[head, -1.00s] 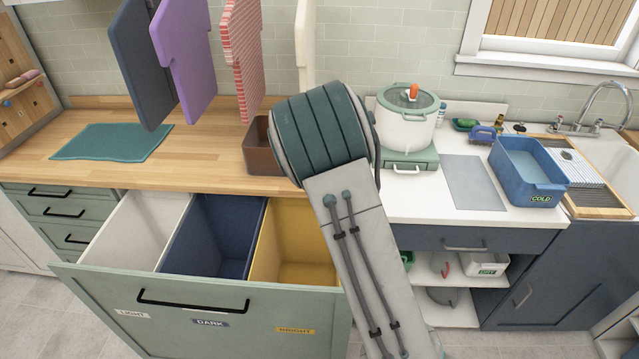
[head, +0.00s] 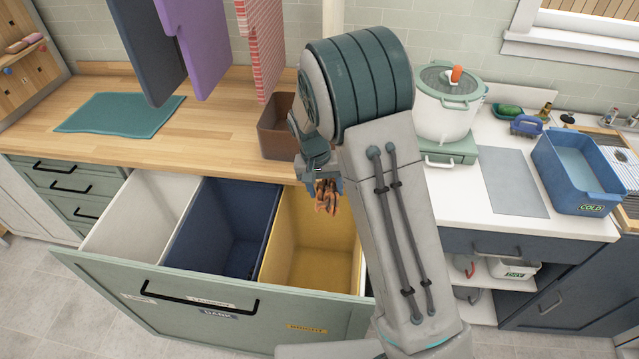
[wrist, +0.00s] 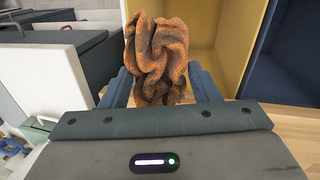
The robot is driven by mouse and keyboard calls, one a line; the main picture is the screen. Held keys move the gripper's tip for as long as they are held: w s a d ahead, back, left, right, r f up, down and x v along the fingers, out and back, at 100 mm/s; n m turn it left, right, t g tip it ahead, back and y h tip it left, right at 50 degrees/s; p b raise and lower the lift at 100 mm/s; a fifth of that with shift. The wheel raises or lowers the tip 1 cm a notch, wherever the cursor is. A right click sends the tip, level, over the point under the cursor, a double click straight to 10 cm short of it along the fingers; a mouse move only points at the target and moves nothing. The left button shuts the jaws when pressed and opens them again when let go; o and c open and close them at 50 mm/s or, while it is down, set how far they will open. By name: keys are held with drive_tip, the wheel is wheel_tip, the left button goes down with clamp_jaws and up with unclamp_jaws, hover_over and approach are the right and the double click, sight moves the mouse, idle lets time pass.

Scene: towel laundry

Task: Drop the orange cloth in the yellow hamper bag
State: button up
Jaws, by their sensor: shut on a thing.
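The orange cloth (wrist: 157,60) is crumpled and has dark patches. My gripper (wrist: 160,88) is shut on it, with a blue finger on each side. In the head view the cloth (head: 327,196) hangs below my gripper (head: 325,180), in front of the upper part of the yellow hamper bag (head: 300,262). The yellow bag is the right one of three in the pulled-out drawer, and it looks empty where I see inside. It also shows behind the cloth in the wrist view (wrist: 222,30). My arm hides the bag's right side.
A white bag (head: 135,220) and a dark blue bag (head: 222,225) fill the drawer's left and middle. A brown box (head: 277,128) stands on the wooden counter behind. Several cloths hang above. A white pot (head: 445,110) stands right of my arm.

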sight(320, 198)
drive_tip(key=shift+w+a+r, duration=0.3)
drive_tip(key=shift+a+r, duration=0.1)
drive_tip(key=shift+a, duration=0.05)
drive_tip(key=shift+a+f+b, duration=0.1)
drive_tip(key=shift+f+b, duration=1.7)
drive_tip(key=shift+f, duration=1.1)
drive_tip(key=o, duration=1.1)
drive_tip(key=shift+c, duration=0.2)
drive_tip(key=shift+r, duration=0.15)
wheel_tip(320, 198, up, 13)
drive_tip(key=a+b, duration=0.2)
drive_tip(key=shift+w+a+r, duration=0.15)
drive_tip(key=shift+a, duration=0.25)
